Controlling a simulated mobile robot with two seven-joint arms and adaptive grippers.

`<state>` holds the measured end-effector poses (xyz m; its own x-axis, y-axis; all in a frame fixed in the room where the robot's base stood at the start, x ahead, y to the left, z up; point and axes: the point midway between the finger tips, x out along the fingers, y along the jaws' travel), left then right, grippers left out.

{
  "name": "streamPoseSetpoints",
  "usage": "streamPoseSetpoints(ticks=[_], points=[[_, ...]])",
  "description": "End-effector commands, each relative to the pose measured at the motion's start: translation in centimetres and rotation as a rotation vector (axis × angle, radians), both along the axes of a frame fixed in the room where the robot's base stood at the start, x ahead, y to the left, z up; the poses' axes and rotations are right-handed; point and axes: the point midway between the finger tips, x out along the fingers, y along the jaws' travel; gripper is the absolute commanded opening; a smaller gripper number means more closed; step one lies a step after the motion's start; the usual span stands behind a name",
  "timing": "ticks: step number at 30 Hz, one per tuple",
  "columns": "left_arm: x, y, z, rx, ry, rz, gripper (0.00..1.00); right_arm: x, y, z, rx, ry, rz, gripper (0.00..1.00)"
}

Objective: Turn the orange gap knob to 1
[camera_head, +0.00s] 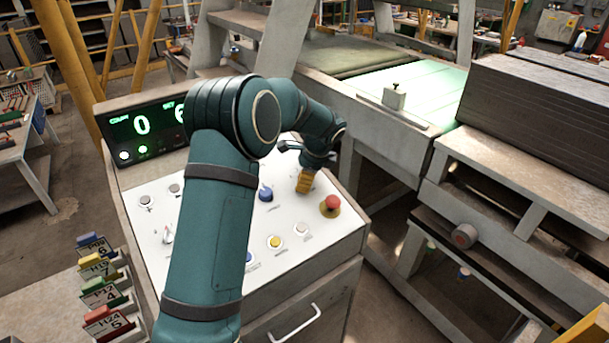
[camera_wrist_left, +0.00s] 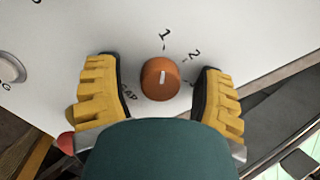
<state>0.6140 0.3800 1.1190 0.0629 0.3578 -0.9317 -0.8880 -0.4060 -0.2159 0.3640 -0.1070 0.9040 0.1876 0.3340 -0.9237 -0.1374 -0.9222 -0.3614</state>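The orange gap knob (camera_wrist_left: 160,79) is on the white panel in the left wrist view, next to the word GAP. The numbers 1 and 2 are printed above and right of it, with another mark, partly hidden, at the right. Its white line points up in the picture, roughly toward the tick by 1. My left gripper (camera_wrist_left: 157,68) is open, one yellow finger on each side of the knob, with a gap on both sides. My right gripper is not in view.
A red mushroom button (camera_head: 331,204) on a yellow base is close to the left gripper. A blue knob (camera_head: 265,193) and a yellow button (camera_head: 275,242) are on the same panel (camera_head: 335,235). A green-lit display (camera_head: 142,125) reads 0. A conveyor (camera_head: 430,75) is behind.

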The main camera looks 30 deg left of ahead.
Motion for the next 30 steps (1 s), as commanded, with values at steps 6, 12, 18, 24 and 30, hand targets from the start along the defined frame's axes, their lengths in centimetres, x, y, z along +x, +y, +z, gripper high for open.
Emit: streamPoseSetpoints(ticks=[6,12,18,24,30], points=[[0.0,-0.3,0.9,0.0,-0.003,-0.001,0.69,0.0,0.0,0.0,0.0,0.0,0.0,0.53],[-0.1,-1.5,4.1,0.0,-0.006,-0.002,0.69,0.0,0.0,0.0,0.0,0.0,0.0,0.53],[-0.4,-3.0,7.9,0.001,-0.005,-0.002,0.69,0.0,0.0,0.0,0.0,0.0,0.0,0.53],[-0.7,-4.0,10.3,0.0,-0.001,-0.001,0.69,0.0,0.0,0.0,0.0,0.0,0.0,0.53],[-0.8,-4.3,11.2,0.0,-0.002,0.0,0.69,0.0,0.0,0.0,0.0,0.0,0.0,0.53]])
